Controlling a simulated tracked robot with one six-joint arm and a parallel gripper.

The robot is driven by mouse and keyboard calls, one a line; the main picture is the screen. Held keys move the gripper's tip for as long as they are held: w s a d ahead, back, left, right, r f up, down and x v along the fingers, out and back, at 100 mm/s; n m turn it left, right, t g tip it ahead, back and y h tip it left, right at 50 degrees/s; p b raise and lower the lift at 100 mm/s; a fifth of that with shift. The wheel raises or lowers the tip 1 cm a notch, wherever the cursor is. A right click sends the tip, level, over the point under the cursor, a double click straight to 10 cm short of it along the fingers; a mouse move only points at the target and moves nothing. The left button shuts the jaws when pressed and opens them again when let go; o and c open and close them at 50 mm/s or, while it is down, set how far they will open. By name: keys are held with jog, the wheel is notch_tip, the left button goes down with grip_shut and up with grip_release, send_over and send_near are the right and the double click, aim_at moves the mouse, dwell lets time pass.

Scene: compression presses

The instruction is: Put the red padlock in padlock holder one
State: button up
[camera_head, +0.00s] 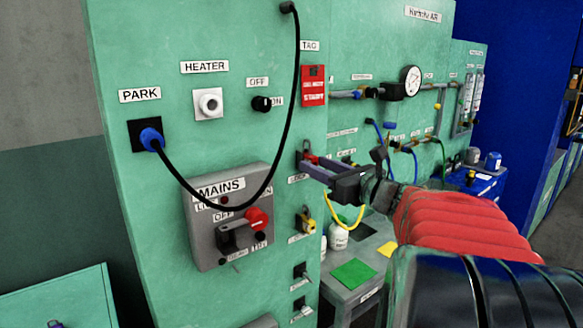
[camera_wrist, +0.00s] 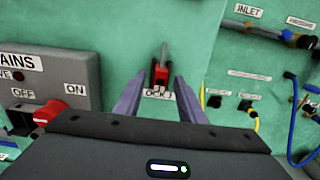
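The red padlock (camera_wrist: 160,76) hangs upright at a holder on the green panel, just above a white label partly reading "OCK 1" in the wrist view. In the head view the padlock (camera_head: 311,158) is partly hidden by my fingers. My gripper (camera_head: 312,167) points at the panel there. In the wrist view my gripper (camera_wrist: 159,92) has its two fingers apart, one on each side of the padlock, with a visible gap to each. It is open and not closed on the padlock. The shackle's exact seat on the holder is too small to tell.
A yellow padlock (camera_head: 308,223) hangs at the holder below. Two lower holders (camera_head: 300,271) look empty. The grey MAINS box (camera_head: 235,252) with a red knob stands out to the left. A black cable (camera_head: 294,70) loops across the panel. Hoses and gauges lie to the right.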

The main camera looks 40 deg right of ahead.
jog(key=shift+s, duration=0.1)
jog(key=s, duration=1.3)
jog(key=shift+s+d, duration=0.25)
jog(key=shift+s, duration=0.05)
dwell(0.8)
